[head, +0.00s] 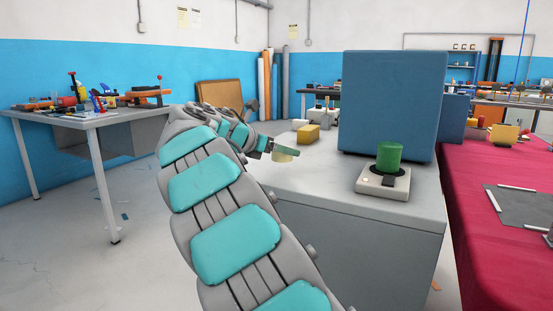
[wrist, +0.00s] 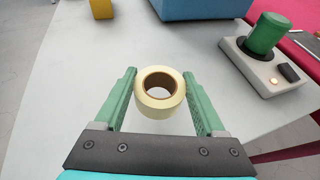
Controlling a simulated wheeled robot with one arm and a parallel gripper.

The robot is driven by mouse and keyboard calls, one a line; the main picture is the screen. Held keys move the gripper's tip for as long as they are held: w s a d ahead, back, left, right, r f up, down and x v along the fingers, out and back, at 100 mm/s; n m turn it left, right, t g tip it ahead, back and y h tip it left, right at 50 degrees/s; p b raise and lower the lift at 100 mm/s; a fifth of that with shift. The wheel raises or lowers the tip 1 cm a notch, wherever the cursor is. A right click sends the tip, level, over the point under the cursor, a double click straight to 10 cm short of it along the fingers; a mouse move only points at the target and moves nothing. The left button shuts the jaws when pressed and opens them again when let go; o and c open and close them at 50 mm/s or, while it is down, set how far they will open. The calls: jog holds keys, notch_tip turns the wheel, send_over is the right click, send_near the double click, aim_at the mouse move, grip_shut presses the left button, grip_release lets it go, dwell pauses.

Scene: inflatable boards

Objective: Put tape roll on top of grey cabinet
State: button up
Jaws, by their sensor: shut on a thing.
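The tape roll (wrist: 147,104) is cream with a brown core and sits between the green fingers of my gripper (wrist: 159,95) in the wrist view. My gripper is shut on it. In the head view the tape roll (head: 285,155) shows at the end of my gripper (head: 280,149), over the left part of the grey cabinet (head: 350,250). The cabinet's light grey top (wrist: 80,90) fills much of the wrist view below the roll. I cannot tell whether the roll touches the top or hangs just above it.
On the cabinet top stand a large blue box (head: 392,105), a grey device with a green cylinder (head: 389,157) at the right, and a yellow block (head: 308,134) at the back. A red-covered table (head: 480,200) adjoins at right. A cluttered workbench (head: 80,115) stands left.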

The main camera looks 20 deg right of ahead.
send_over(276, 168)
jog(key=shift+s+f, duration=0.2)
jog(key=shift+f, duration=1.9)
jog(key=o, duration=1.3)
jog(key=shift+f, duration=0.1)
jog(key=shift+b, duration=0.3)
jog(key=p+v, duration=0.1)
jog(key=v, duration=1.1)
